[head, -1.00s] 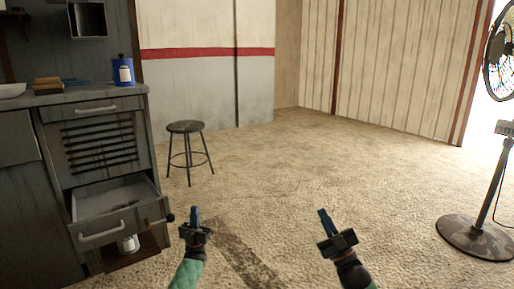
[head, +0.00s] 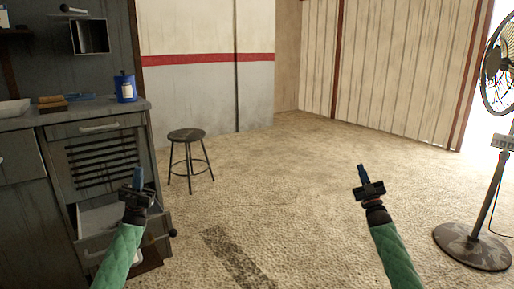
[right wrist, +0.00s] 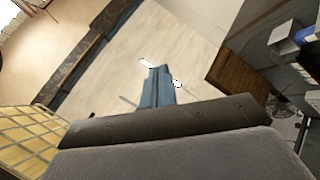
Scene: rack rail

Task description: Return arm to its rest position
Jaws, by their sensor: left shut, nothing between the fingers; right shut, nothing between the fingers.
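My left gripper (head: 138,180) is at the lower left of the head view, in front of the open drawer of the grey cabinet, and hides part of it. Its blue fingers point up and are shut with nothing between them. My right gripper (head: 362,172) is right of centre in the head view, over bare floor, with its fingers shut and empty. In the right wrist view its blue fingers (right wrist: 157,88) are together and hold nothing. Both forearms have green sleeves.
The grey cabinet (head: 95,170) stands at the left, with a blue container (head: 125,88) on its top and an open drawer (head: 98,214). A black stool (head: 187,135) stands beyond it. A pedestal fan (head: 480,235) stands at the far right. The middle floor is clear.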

